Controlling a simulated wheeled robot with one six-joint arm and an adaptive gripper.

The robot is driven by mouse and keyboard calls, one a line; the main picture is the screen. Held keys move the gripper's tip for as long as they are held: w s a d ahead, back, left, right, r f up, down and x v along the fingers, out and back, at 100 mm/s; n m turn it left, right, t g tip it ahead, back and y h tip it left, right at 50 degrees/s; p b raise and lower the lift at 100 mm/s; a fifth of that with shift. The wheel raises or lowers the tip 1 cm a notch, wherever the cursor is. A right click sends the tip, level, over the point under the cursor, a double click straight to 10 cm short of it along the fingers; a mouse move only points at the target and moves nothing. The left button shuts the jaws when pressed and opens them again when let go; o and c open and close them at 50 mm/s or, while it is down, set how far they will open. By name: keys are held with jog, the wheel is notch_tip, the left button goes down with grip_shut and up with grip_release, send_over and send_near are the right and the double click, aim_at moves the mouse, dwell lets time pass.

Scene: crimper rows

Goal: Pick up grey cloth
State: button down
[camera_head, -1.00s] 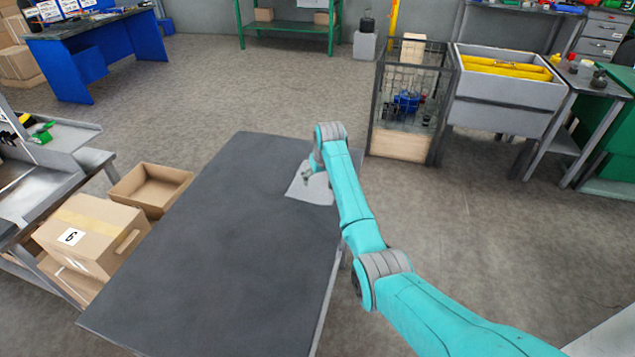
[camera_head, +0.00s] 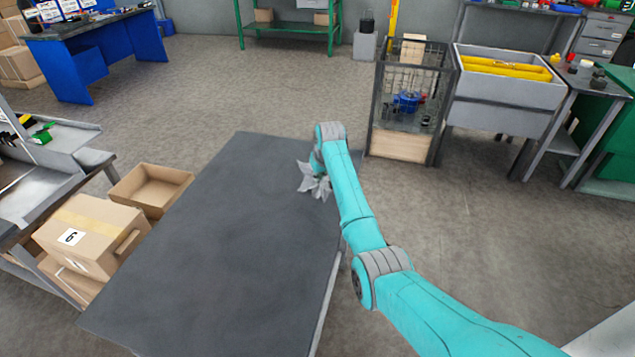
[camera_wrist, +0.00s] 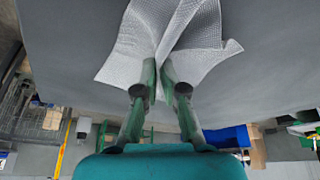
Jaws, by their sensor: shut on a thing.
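The grey cloth (camera_head: 307,184) is at the far right part of the dark table, bunched up with several pointed folds. In the wrist view the cloth (camera_wrist: 205,30) is pinched into a pleat between the fingertips and spreads out on both sides. My gripper (camera_wrist: 160,75) is shut on the cloth. In the head view my gripper (camera_head: 318,172) is mostly hidden behind my teal arm. I cannot tell whether the cloth still touches the table.
The dark table top (camera_head: 210,260) is otherwise bare. An open cardboard box (camera_head: 150,188) and a closed box marked 6 (camera_head: 88,235) stand left of it. A wire cage (camera_head: 408,100) stands beyond the table's far right corner, near a grey bin (camera_head: 505,92).

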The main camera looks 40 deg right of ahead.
jog(key=shift+s+a+f, duration=0.3)
jog(key=shift+a+f, duration=0.05)
jog(key=shift+f, duration=0.3)
notch_tip(320, 180, up, 13)
jog(key=shift+w+d+f, duration=0.15)
jog(key=shift+w+f, duration=0.05)
jog(key=shift+w, duration=0.05)
dwell(1.4)
